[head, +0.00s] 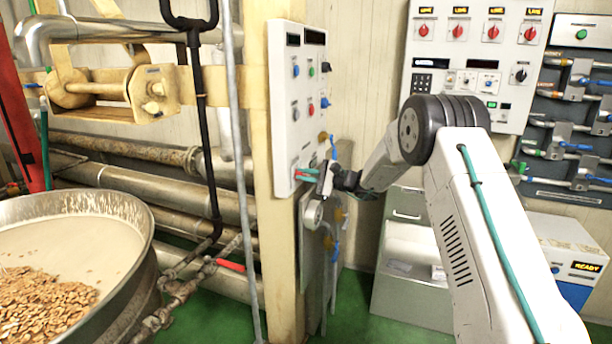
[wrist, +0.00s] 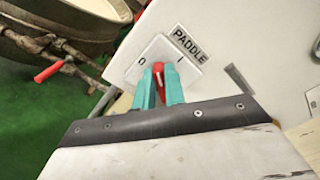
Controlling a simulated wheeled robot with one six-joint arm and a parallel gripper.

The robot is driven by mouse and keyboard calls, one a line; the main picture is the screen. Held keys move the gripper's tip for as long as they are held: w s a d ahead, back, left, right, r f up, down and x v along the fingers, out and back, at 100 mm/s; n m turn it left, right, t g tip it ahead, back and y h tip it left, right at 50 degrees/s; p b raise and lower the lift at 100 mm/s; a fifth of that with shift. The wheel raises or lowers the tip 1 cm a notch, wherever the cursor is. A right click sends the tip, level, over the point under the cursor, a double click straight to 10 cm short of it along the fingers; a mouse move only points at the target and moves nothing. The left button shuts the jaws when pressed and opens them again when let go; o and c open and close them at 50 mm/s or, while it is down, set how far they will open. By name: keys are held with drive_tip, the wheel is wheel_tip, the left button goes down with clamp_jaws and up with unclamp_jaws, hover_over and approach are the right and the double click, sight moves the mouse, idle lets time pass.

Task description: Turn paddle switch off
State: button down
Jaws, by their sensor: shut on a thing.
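The paddle switch (wrist: 158,67) is a red knob on a pale square plate marked 0 and I, beside a label (wrist: 190,44) reading PADDLE. It is on the lower part of the white control panel (head: 285,110) fixed to a cream post. My gripper (wrist: 160,84) has its two teal fingers closed on either side of the red knob. In the head view my gripper (head: 308,174) reaches the panel's lower edge from the right and mostly hides the switch. Which mark the knob points to, I cannot tell.
Other knobs and buttons (head: 310,85) sit on the panel above my gripper. A large kettle (head: 130,245) with pale mass and nuts stands at left, with pipes behind. A valve with a red handle (head: 231,266) is low by the post. Green floor (head: 345,300) shows below.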

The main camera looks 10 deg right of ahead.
drive_tip(key=n, duration=0.3)
drive_tip(key=shift+s+f+n, duration=0.15)
drive_tip(key=shift+f+n, duration=0.4)
drive_tip(key=shift+n, duration=1.55)
drive_tip(key=c, duration=1.5)
unclamp_jaws()
drive_tip(key=shift+r, duration=0.1)
drive_tip(key=shift+o, duration=0.2)
drive_tip(key=v, duration=0.8)
drive_tip(key=shift+a, duration=0.1)
